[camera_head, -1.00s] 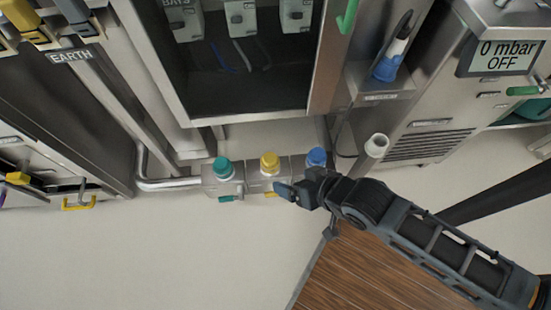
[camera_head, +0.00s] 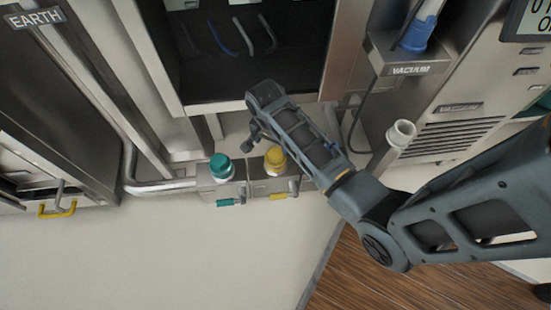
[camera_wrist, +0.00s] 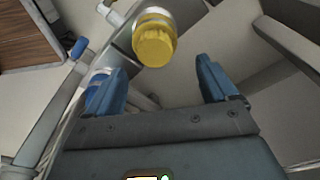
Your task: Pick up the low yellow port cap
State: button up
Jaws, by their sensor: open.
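The low yellow port cap (camera_head: 275,157) sits upright on a grey block in the row of ports at the foot of the cabinet, just right of the teal cap. It also shows in the wrist view (camera_wrist: 154,42), ribbed, near the top centre. My gripper (camera_wrist: 160,76) is open and empty, its two blue fingers spread wide. In the wrist view the cap lies beyond and between the fingertips, nearer the left one, apart from both. In the head view my gripper (camera_head: 253,138) is small and dark, just upper left of the cap.
A teal cap (camera_head: 221,166) with a teal handle stands left of the yellow one. A blue cap (camera_wrist: 97,94) is partly behind the left finger. A steel pipe (camera_head: 160,186) runs left of the ports. The cabinet rises behind; the pale floor (camera_head: 190,260) in front is clear.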

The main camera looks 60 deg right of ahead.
aim_at(276, 153)
jog(key=f+b, duration=0.1)
jog(key=f, duration=0.1)
jog(key=f+b, duration=0.1)
jog(key=f, duration=0.1)
jog(key=f+b, duration=0.1)
jog(key=f, duration=0.1)
jog(key=shift+s+d+f, duration=0.2)
jog(key=shift+s+d, duration=0.2)
jog(key=shift+c, duration=0.5)
jog(key=c, duration=1.3)
jog(key=shift+o, duration=0.2)
jog(key=shift+r, duration=0.1)
notch_tip(276, 153, up, 10)
jog(key=p, duration=0.4)
jog(key=shift+p, duration=0.35)
